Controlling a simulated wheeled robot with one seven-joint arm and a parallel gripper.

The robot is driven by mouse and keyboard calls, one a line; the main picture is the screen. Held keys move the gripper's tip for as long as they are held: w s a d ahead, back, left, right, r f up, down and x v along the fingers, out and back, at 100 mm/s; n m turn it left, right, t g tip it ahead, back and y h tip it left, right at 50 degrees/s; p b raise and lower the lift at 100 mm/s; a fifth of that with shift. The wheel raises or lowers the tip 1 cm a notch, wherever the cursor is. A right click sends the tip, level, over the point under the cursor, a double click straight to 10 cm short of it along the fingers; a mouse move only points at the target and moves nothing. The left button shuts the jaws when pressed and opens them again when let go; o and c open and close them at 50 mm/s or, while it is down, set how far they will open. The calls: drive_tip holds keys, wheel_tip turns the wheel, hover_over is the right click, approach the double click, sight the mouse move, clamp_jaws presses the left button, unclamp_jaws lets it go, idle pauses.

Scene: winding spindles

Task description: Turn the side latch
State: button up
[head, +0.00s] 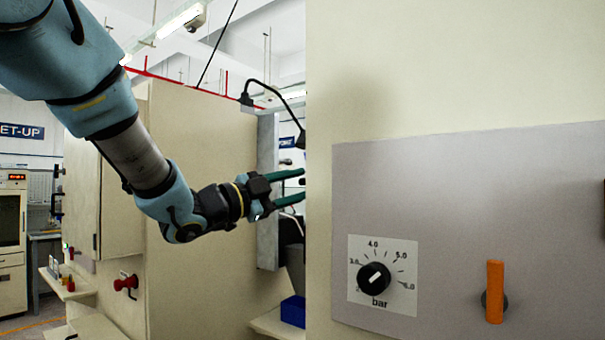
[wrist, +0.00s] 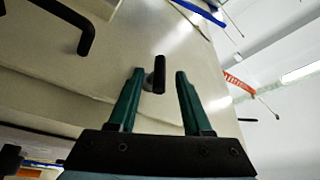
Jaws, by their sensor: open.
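A short black latch handle (wrist: 159,76) on a small round mount stands on a pale panel in the wrist view. It appears between the two green fingers of my gripper (wrist: 160,72), close to the left fingertip. I cannot tell whether it lies within the jaws or beyond them, and no contact is clear. In the head view my open gripper (head: 302,185) points right, its fingertips at the edge of the near cabinet (head: 440,70). The latch is not visible in the head view.
A bent black handle (wrist: 72,24) is on the pale surface at the wrist view's upper left. The near cabinet's grey panel (head: 450,190) carries a black bar knob (head: 373,277) and an orange lever (head: 495,290). A beige cabinet (head: 210,170) stands behind my arm.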

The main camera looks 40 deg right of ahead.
drive_tip(key=shift+d+r, duration=0.1)
drive_tip(key=shift+d, duration=0.55)
clamp_jaws()
